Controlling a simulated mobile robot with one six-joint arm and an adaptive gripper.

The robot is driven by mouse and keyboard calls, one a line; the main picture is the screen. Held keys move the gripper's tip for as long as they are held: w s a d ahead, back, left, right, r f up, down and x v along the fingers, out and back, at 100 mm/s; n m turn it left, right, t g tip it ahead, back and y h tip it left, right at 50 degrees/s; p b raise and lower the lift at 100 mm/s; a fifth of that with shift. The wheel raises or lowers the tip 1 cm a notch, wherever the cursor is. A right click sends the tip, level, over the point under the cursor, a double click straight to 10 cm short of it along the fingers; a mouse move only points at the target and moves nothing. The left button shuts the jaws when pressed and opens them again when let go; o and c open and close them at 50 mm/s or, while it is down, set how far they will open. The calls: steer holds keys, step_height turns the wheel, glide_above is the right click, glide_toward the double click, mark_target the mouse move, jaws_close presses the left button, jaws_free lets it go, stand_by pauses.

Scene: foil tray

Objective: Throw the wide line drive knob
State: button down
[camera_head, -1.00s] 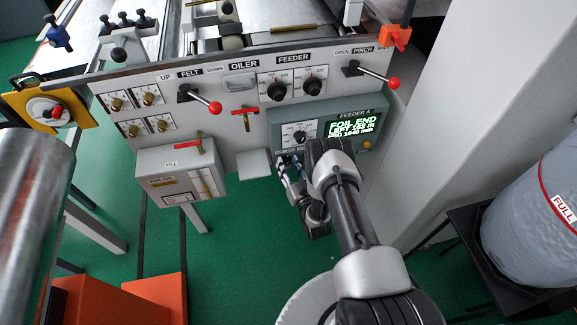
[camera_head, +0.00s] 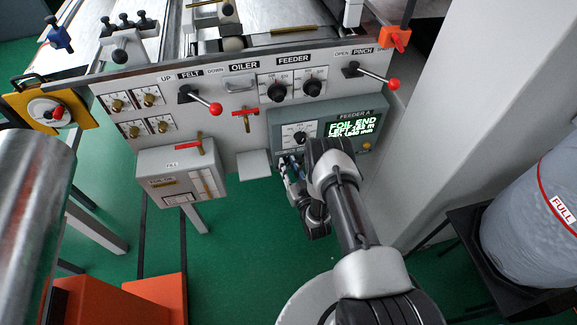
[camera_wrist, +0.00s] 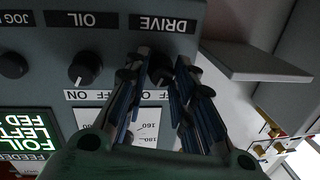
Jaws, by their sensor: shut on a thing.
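The dark round knob (camera_wrist: 160,68) sits under the label DRIVE, which reads upside down in the wrist view. My gripper (camera_wrist: 157,75) has one finger on each side of this knob and is shut on it. It also shows in the head view (camera_head: 289,166), at the lower left of the grey feeder box (camera_head: 374,112). In the head view the knob is hidden behind my gripper and arm. The fingers cover part of the OFF and ON marks by the knob, so its setting cannot be read.
The OIL knob (camera_wrist: 85,68) and JOG knob (camera_wrist: 12,65) are beside the drive knob. Red-tipped levers (camera_head: 393,84) stick out above the box. A grey box with a red-handled valve (camera_head: 184,170) hangs at left.

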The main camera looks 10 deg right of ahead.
steer(key=n+p, duration=0.1)
steer(key=n, duration=0.4)
steer(key=shift+r+g, duration=0.1)
steer(key=shift+g, duration=0.3)
steer(key=n+h+p, duration=0.1)
steer(key=n, duration=0.3)
steer(key=shift+a+n, duration=0.15)
steer(key=shift+n, duration=0.15)
steer(key=c, duration=1.3)
jaws_free()
steer(key=s, duration=0.4)
steer(key=s+r, duration=0.1)
steer(key=s, duration=0.7)
steer(key=shift+d+r, duration=0.25)
steer(key=shift+d, duration=0.15)
